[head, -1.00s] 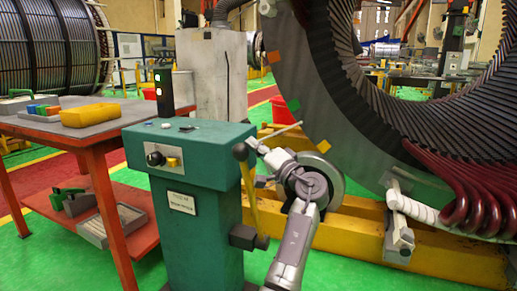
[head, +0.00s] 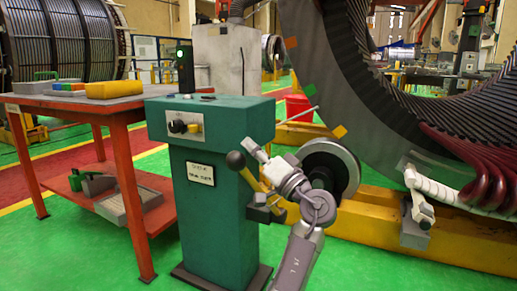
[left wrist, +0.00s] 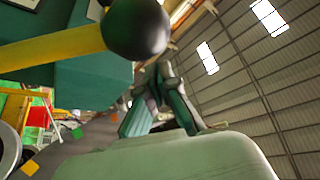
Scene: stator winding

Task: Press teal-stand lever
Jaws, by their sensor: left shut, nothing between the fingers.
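The teal stand (head: 215,230) stands in the middle of the head view. Its yellow lever (head: 266,197) slants down to the right from a black ball knob (head: 236,160) on its right side. In the left wrist view the knob (left wrist: 138,28) is large at the top, with the yellow lever (left wrist: 50,48) running left. My left gripper (head: 250,147) is shut and empty, its tips just above and right of the knob. The left wrist view shows its fingers (left wrist: 157,95) below the knob. I cannot tell whether they touch it. My right gripper is not in view.
An orange workbench (head: 125,172) with a yellow bin (head: 115,89) stands left of the stand. The large stator (head: 350,90) on its yellow base (head: 385,222) is at the right. A signal post (head: 186,68) behind the stand shows green. Green floor is clear in front.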

